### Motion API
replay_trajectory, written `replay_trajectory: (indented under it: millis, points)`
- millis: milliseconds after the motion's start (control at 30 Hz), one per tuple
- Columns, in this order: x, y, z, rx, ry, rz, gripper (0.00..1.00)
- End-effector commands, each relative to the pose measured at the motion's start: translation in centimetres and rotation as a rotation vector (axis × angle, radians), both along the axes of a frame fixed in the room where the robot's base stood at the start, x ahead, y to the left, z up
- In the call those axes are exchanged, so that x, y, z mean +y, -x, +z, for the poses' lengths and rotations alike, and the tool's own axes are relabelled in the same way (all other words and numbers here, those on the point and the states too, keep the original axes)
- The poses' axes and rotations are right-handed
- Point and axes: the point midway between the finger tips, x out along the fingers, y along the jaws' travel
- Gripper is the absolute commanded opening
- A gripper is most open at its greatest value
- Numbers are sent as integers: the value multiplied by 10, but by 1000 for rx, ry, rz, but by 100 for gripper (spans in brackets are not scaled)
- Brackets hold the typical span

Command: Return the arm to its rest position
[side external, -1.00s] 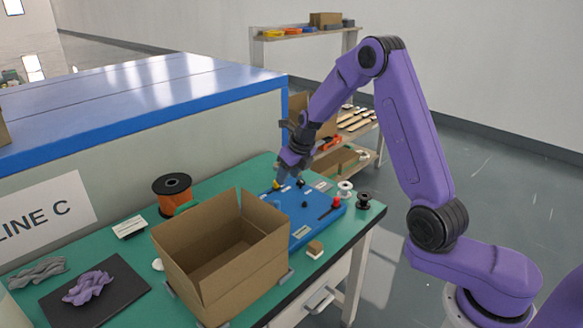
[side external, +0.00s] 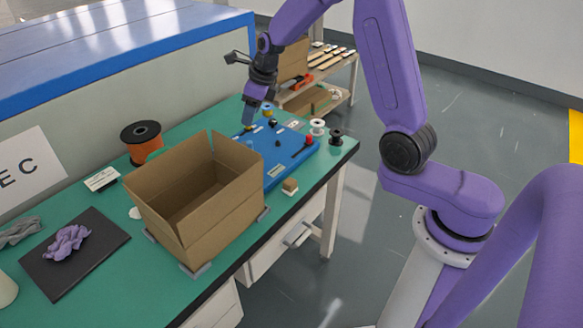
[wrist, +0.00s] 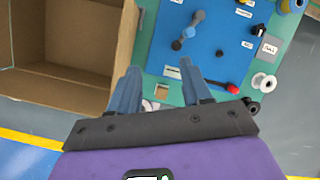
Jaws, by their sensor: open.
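My gripper (side external: 252,112) is above the far part of the green table, over the left edge of a blue panel (side external: 277,172). In the wrist view my gripper (wrist: 158,78) points down with its two blue fingers apart and nothing between them. The blue panel (wrist: 215,60) lies beyond the fingertips there, with dark knobs and a red-topped lever (wrist: 231,88) on it. In the side view the fingertips overlap the panel's far edge; I cannot tell how high above it they are. My purple arm is bent, with its base at the right.
An open, empty cardboard box (side external: 195,200) stands on the green table (side external: 85,290), nearer than the panel. An orange spool (side external: 143,143) is behind it. A black mat (side external: 45,270) holds purple cloth (side external: 67,243). White (side external: 317,127) and black (side external: 336,138) small spools stand right of the panel.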

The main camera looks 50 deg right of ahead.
Motion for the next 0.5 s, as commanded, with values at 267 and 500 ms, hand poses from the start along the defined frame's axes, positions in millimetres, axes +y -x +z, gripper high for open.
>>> replay_trajectory:
  millis: [267, 500]
  points:
    - [56, 38, 16, 12, 138, 603, 48]
    - [90, 85, 26, 3, 249, 1121, 48]
